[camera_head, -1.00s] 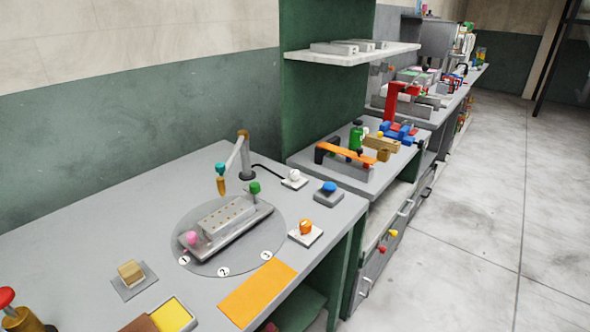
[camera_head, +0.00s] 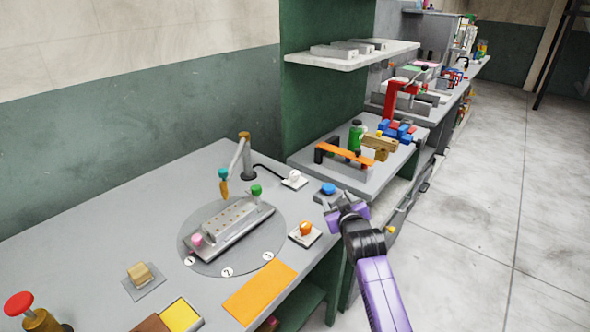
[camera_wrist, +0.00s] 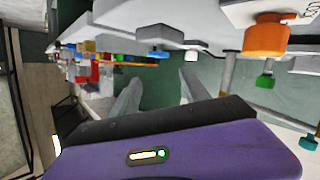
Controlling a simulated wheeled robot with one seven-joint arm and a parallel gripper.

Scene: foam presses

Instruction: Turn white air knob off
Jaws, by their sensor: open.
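The white knob (camera_head: 294,175) sits on a small pale plate near the back right of the grey bench, with a black cable running to it. My gripper (camera_head: 333,199) is at the bench's right edge, right of the white knob and apart from it, close to the blue knob (camera_head: 328,188). In the wrist view its two fingers (camera_wrist: 158,90) are spread with nothing between them.
An orange knob (camera_head: 306,228) on a white plate is left of and below my gripper; it looms large in the wrist view (camera_wrist: 266,38). A round turntable (camera_head: 224,268) bears a grey block. A second bench with an orange-handled clamp (camera_head: 344,152) stands behind. Bare floor lies right.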

